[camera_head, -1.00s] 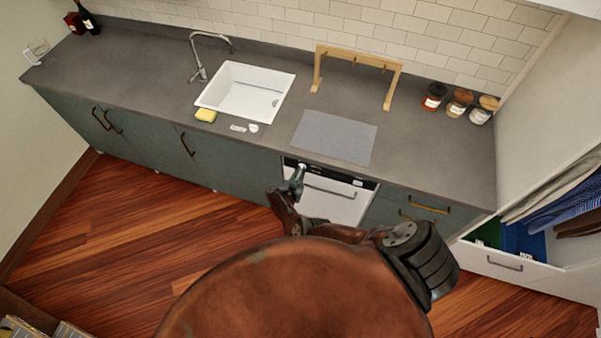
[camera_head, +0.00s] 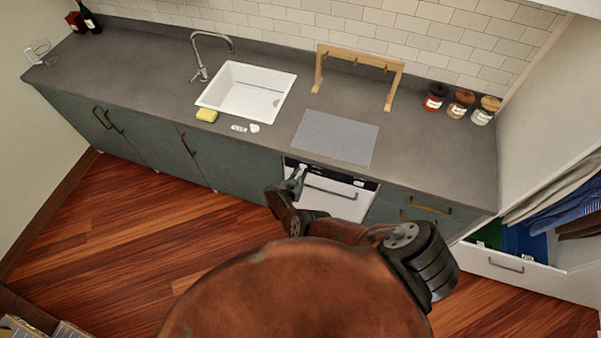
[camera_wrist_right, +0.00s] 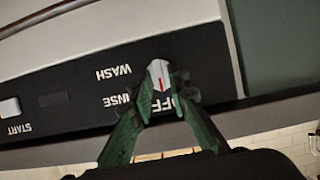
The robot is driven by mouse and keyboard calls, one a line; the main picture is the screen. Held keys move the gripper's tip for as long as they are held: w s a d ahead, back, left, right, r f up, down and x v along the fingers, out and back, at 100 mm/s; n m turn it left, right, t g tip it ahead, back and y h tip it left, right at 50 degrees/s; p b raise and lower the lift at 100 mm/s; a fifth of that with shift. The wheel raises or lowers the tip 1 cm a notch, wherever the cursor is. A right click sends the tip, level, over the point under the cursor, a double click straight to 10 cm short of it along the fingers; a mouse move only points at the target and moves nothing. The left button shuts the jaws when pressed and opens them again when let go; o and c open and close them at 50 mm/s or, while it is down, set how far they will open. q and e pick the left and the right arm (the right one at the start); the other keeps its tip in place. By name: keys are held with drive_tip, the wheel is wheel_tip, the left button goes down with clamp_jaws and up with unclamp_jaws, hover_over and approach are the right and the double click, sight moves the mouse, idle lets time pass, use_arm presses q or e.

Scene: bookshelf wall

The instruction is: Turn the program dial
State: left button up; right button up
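The dishwasher (camera_head: 336,200) is a white-fronted appliance with a black control strip, set under the counter. In the right wrist view, its black panel (camera_wrist_right: 75,105) shows upside down with the labels WASH, OFF and a partly covered INSE. The program dial (camera_wrist_right: 159,73), pale with a red mark, sits by these labels. My right gripper (camera_head: 297,178) is at the left end of the strip. In the wrist view its green fingers (camera_wrist_right: 163,98) lie on both sides of the dial and look closed on it. In the head view the dial cannot be made out. My left gripper is not in view.
A START button (camera_wrist_right: 10,108) is on the same panel. Above are the counter (camera_head: 420,160), a grey mat (camera_head: 335,137), a sink (camera_head: 247,92) and a yellow sponge (camera_head: 207,115). A drawer (camera_head: 512,265) stands open at right. The wooden floor (camera_head: 130,220) at left is clear.

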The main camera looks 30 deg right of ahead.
drive_tip(key=shift+o, duration=0.8)
